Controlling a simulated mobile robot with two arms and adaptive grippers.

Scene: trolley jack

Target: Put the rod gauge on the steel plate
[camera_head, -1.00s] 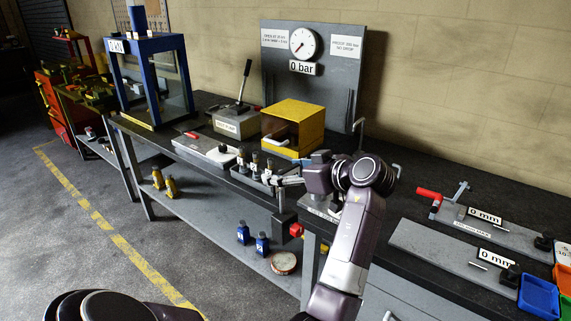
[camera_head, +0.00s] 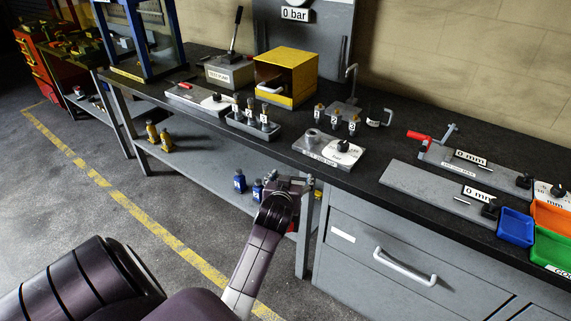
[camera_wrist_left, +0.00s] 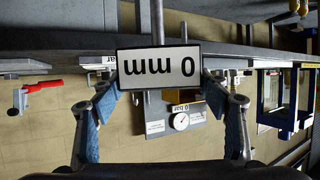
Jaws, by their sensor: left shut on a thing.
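My left gripper (camera_head: 302,184) is in front of the bench edge, by the bench leg. In the left wrist view its two blue-padded fingers (camera_wrist_left: 162,95) are shut on the rod gauge (camera_wrist_left: 158,66), whose "0 mm" label reads upside down. A grey rod (camera_wrist_left: 150,22) shows behind the label. In the head view the held gauge is too small to make out. Long flat grey steel plates lie at the right of the bench; the nearer plate (camera_head: 425,190) carries a "0 mm" label and a thin rod. I cannot tell which plate is meant. My right gripper is not in view.
A smaller plate (camera_head: 315,152) marked "SET 250 bar" lies near the bench edge. Left of it stand a bottle tray (camera_head: 252,131) and a yellow box (camera_head: 290,75). Blue and orange bins (camera_head: 515,228) are at the right. Drawers with a handle (camera_head: 405,268) are below the bench.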

